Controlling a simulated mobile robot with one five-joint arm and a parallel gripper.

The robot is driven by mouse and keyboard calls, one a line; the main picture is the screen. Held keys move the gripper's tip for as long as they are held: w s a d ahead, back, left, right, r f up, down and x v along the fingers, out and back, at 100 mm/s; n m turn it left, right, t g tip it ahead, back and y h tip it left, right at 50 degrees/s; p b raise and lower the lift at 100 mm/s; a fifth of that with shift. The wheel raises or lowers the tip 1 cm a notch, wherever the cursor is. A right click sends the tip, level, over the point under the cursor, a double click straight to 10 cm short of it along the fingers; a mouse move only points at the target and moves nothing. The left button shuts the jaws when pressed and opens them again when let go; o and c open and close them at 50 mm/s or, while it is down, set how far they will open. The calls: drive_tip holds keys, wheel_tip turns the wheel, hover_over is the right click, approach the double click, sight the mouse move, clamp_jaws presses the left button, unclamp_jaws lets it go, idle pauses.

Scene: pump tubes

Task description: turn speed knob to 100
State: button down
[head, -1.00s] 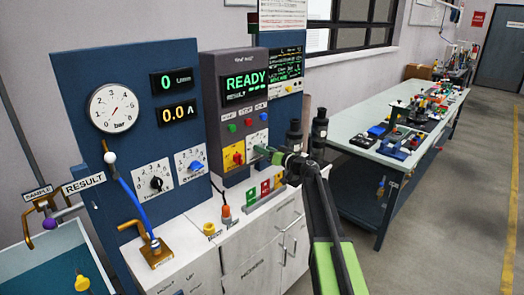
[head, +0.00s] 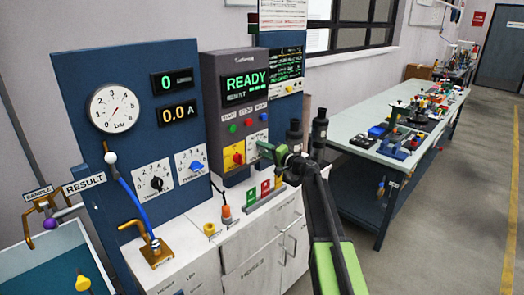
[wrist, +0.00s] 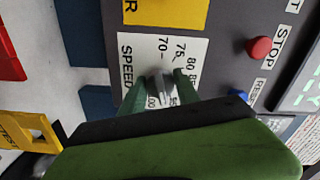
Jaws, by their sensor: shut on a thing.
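The speed knob (wrist: 159,92) is a pale grey pointer on a white dial plate marked SPEED (wrist: 145,50); 70, 75 and 80 are readable in the wrist view. My gripper (wrist: 158,88) is shut on it, a green finger on each side. The fingers and palm hide the lower part of the scale, so I cannot read the knob's exact setting. In the head view my gripper (head: 264,149) is at the grey control box (head: 211,85), and hides the knob. The box's screen (head: 245,86) reads READY.
A red STOP button (wrist: 258,48) and a blue button (wrist: 240,96) are right of the dial in the wrist view. A yellow plate (head: 234,157) with a red knob is left of it in the head view. Dark cylinders (head: 319,133) stand right of the gripper.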

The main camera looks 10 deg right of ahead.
drive_tip(key=shift+s+m, duration=0.1)
drive_tip(key=shift+m, duration=1.5)
drive_tip(key=c, duration=0.9)
unclamp_jaws()
drive_tip(key=v, duration=1.7)
drive_tip(key=shift+d, duration=0.15)
drive_tip(key=shift+s+r, duration=0.1)
